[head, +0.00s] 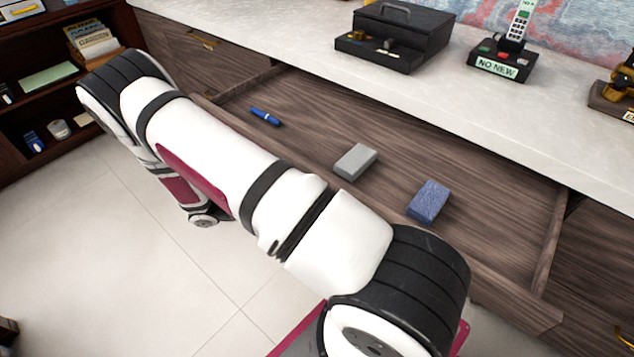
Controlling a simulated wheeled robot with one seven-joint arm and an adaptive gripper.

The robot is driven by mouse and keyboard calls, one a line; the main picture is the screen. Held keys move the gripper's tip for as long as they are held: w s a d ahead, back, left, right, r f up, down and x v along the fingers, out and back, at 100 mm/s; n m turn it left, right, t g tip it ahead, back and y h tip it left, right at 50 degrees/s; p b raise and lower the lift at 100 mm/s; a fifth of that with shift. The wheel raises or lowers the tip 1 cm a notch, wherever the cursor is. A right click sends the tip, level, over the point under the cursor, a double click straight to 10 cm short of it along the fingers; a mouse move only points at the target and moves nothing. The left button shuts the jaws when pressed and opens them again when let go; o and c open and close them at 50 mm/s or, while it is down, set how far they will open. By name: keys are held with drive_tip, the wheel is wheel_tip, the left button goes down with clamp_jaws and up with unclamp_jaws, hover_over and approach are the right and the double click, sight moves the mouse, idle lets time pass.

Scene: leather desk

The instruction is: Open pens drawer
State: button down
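A wide wooden drawer (315,118) stands pulled out from under the pale desk top in the head view. Inside it a blue pen (266,117) lies toward the left. A grey block (355,161) lies near the middle and a blue block (429,202) lies to its right. My white and black arm crosses in front of the drawer and hides much of its front edge and any handle there. My gripper cannot be made out, so its distance to the drawer does not show.
On the desk top (305,40) stand a black box (395,35), a phone on a base (503,60) marked "NO NEW" and a brass item (617,88). A closed drawer with a brass handle (203,40) is at left. A dark shelf (48,75) stands beyond the bare tiled floor (105,250).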

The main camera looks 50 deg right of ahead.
drive_tip(key=shift+a+f, duration=0.1)
drive_tip(key=shift+a, duration=0.3)
drive_tip(key=c, duration=1.7)
unclamp_jaws()
drive_tip(key=v, duration=1.2)
